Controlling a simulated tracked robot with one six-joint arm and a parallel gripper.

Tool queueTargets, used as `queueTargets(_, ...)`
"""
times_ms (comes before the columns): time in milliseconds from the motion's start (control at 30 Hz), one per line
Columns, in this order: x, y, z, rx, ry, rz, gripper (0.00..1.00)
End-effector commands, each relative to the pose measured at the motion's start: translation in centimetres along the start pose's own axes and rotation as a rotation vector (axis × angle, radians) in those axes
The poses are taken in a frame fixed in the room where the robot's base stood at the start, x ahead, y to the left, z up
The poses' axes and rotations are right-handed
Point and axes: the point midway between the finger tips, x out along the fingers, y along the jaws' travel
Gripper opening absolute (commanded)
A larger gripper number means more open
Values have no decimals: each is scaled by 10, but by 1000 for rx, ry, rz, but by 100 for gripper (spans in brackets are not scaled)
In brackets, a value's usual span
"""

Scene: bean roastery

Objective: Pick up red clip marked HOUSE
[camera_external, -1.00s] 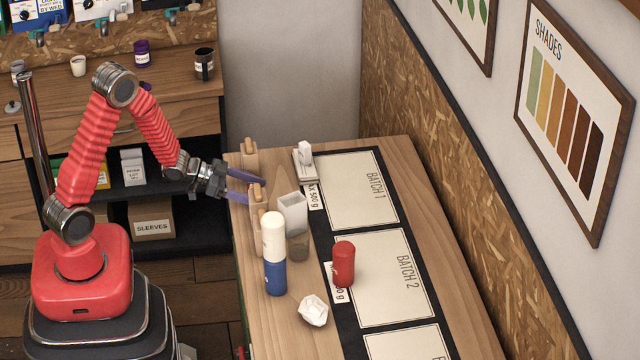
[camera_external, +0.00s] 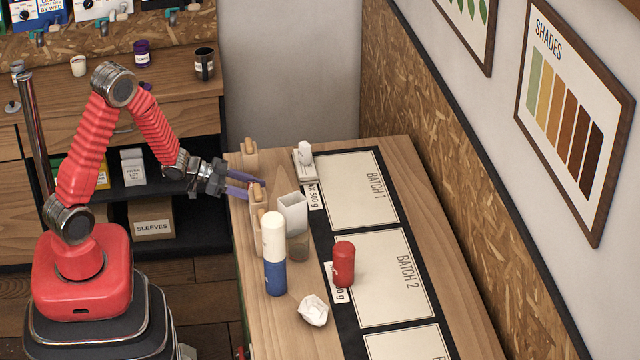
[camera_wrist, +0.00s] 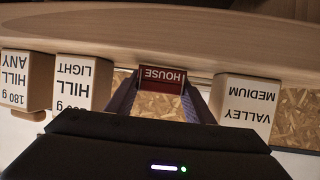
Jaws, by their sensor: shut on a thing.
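The red clip marked HOUSE (camera_wrist: 162,74) is in the middle of the wrist view, its white lettering upside down. My gripper (camera_wrist: 161,88) has its two purple fingers at the clip's left and right ends, shut on it. The clip is at a pale wooden edge. In the external view my gripper (camera_external: 254,187) is at the left edge of the wooden counter, by the wooden stands there. I cannot make out the clip in that view.
On the counter stand a white open container (camera_external: 292,213), a blue-and-white cylinder (camera_external: 274,255), a red canister (camera_external: 343,264) and crumpled paper (camera_external: 313,311).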

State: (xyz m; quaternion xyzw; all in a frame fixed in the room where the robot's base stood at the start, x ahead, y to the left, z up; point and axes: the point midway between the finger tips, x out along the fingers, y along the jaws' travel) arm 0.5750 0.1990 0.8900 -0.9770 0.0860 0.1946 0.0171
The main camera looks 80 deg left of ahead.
Motion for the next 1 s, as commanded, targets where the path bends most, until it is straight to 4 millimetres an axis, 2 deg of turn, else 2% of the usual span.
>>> queueTargets(167, -6, 0, -16, 3, 2, -1, 27)
queueTargets(600, -30, 0, -73, 3, 3, 0, 27)
queueTargets(800, -36, 0, -86, 1, 1, 0, 27)
queueTargets(1000, -36, 0, -88, 0, 0, 0, 27)
